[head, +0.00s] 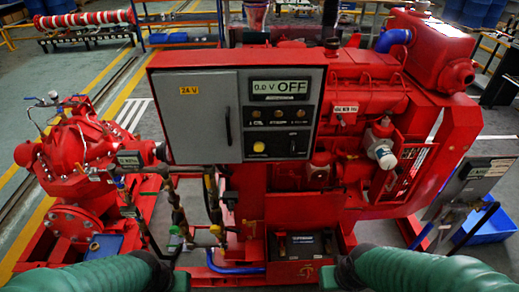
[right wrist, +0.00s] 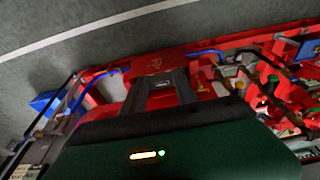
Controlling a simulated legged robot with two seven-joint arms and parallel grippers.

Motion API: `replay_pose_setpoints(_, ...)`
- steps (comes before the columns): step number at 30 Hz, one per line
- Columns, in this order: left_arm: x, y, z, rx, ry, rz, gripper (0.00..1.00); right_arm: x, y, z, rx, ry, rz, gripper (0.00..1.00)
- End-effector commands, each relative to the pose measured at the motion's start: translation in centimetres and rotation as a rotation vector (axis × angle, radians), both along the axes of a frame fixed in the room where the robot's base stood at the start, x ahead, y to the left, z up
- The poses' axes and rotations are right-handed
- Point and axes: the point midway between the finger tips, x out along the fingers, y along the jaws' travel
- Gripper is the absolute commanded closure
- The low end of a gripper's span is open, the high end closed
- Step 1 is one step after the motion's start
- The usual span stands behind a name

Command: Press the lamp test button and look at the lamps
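The grey control panel (head: 222,115) faces me on the red pumpset in the head view. Its display (head: 280,88) reads 0.0 V OFF. Below it is a row of three small amber round fittings (head: 278,113), lamps or buttons, with labels too small to read. A larger yellow round button (head: 259,147) sits at the lower left of the panel face. A dark switch sits to its right. Both my grippers are low and well apart from the panel. The dark ends of my left gripper (head: 166,272) and right gripper (head: 343,270) show at the bottom edge; their fingers are unclear.
A grey cabinet door (head: 203,120) with a handle is left of the display. Below are hoses and valves (head: 190,215), a blue pipe (head: 235,268) and a black battery (head: 302,243). The red pump (head: 75,160) stands left. A tilted panel (head: 470,187) stands right.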

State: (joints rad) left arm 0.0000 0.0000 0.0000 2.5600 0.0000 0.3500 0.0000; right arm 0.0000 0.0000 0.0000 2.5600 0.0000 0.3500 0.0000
Motion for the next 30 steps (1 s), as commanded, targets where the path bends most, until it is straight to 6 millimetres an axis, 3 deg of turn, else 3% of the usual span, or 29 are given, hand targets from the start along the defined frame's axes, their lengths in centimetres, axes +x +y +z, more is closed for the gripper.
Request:
replay_pose_setpoints(1, 0.0, 0.0, 0.0, 0.0, 0.0, 0.0, 0.64, 0.0, 0.0, 0.0, 0.0, 0.0, 0.0, 0.73)
replay_pose_setpoints(8, 0.0, 0.0, 0.0, 0.0, 0.0, 0.0, 0.64, 0.0, 0.0, 0.0, 0.0, 0.0, 0.0, 1.0)
replay_pose_setpoints(30, 0.0, 0.0, 0.0, 0.0, 0.0, 0.0, 0.64, 0.0, 0.0, 0.0, 0.0, 0.0, 0.0, 1.0)
